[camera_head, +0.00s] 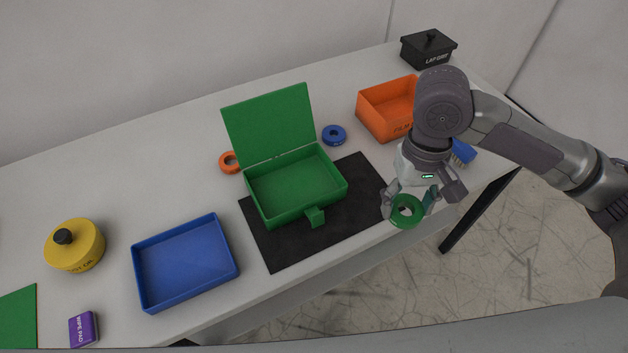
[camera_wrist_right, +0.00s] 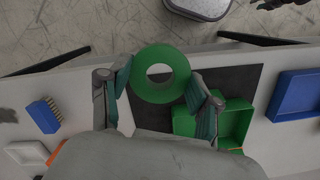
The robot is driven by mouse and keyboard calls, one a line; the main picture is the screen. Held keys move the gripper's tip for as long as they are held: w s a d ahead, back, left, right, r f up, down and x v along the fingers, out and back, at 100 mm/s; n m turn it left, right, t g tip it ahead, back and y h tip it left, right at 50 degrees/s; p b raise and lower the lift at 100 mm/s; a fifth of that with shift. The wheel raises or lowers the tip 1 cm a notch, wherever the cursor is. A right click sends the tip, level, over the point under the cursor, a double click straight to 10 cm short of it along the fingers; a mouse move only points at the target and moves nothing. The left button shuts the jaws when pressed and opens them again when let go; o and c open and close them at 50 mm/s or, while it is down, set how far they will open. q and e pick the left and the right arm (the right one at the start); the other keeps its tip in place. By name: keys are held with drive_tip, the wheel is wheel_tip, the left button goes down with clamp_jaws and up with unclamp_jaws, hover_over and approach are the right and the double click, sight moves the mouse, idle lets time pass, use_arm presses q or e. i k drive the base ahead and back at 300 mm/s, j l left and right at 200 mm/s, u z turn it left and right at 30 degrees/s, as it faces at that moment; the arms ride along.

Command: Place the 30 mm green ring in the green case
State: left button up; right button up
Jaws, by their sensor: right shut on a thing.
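The green ring (camera_head: 407,211) is between the fingers of my right gripper (camera_head: 411,205), which is shut on it. The ring is held up near the table's front edge, right of the green case. In the right wrist view the ring (camera_wrist_right: 160,73) sits between the fingertips (camera_wrist_right: 158,88). The green case (camera_head: 281,212) stands on a black mat (camera_head: 262,246) with its lid (camera_head: 270,125) raised at the back. Its inside looks empty. In the right wrist view the case (camera_wrist_right: 236,122) is partly hidden by a finger. My left gripper is not in view.
A blue ring (camera_head: 334,135) and an orange ring (camera_head: 229,162) lie near the case. A blue tray (camera_head: 186,262) stands left of the mat, an orange bin (camera_head: 372,118) behind right. A yellow pot (camera_head: 75,246), purple box (camera_head: 83,328) and black box (camera_head: 428,52) are farther off.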

sight(296, 190)
drive_tip(key=i+l+u, duration=0.15)
drive_tip(key=l+u, duration=0.15)
drive_tip(key=l, duration=0.6)
drive_tip(key=l+u, duration=0.25)
drive_tip(key=l, duration=0.6)
drive_tip(key=u, duration=1.35)
